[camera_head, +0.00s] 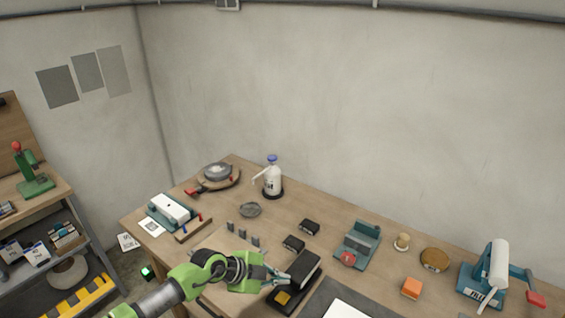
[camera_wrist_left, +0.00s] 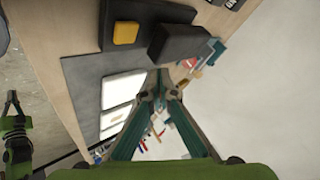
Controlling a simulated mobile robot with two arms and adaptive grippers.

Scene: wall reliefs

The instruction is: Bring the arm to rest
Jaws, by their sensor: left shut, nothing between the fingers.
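My left arm comes in from the lower left in the head view. Its left gripper (camera_head: 278,277) is shut and empty, above the table's near edge, beside a black device (camera_head: 304,268) with a yellow block (camera_head: 284,297) on its base. In the left wrist view the gripper's teal fingers (camera_wrist_left: 157,95) meet at their tips, with nothing between them. The black device (camera_wrist_left: 178,43) and yellow block (camera_wrist_left: 125,32) lie beyond the fingertips.
The wooden workbench (camera_head: 200,255) carries a white pump bottle (camera_head: 271,181), a teal-and-white device (camera_head: 170,209), a teal holder (camera_head: 358,244), an orange block (camera_head: 411,288) and a tape dispenser (camera_head: 490,275). A grey mat (camera_head: 318,300) lies near the front. A shelf (camera_head: 85,240) stands left.

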